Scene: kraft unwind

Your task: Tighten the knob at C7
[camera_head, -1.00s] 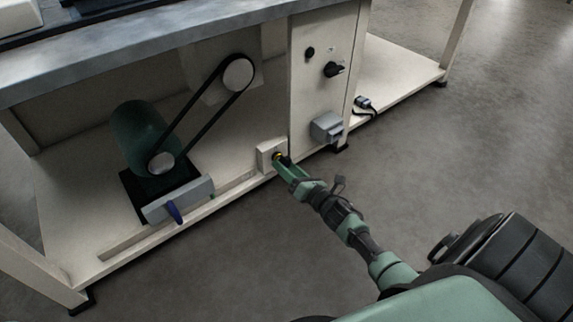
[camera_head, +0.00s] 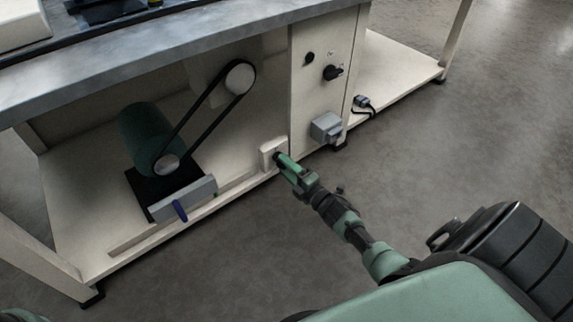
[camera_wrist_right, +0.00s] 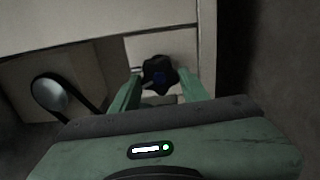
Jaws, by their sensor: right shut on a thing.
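The pale box (camera_head: 267,150) stands at the front edge of the lower shelf in the head view. My right gripper (camera_head: 279,157) reaches it from the lower right. In the right wrist view my right gripper (camera_wrist_right: 160,88) has one green finger on each side of the knob and is shut on it. The gripper hides the knob in the head view. No C7 label is readable. My left gripper is not in view.
A green motor (camera_head: 145,138) with a black belt (camera_head: 203,125) is left of the box. A blue-handled grey block (camera_head: 187,200) stands before it. A pale panel (camera_head: 320,70) with a black switch (camera_head: 332,73) and a grey socket box (camera_head: 326,127) are to the right. The floor in front is clear.

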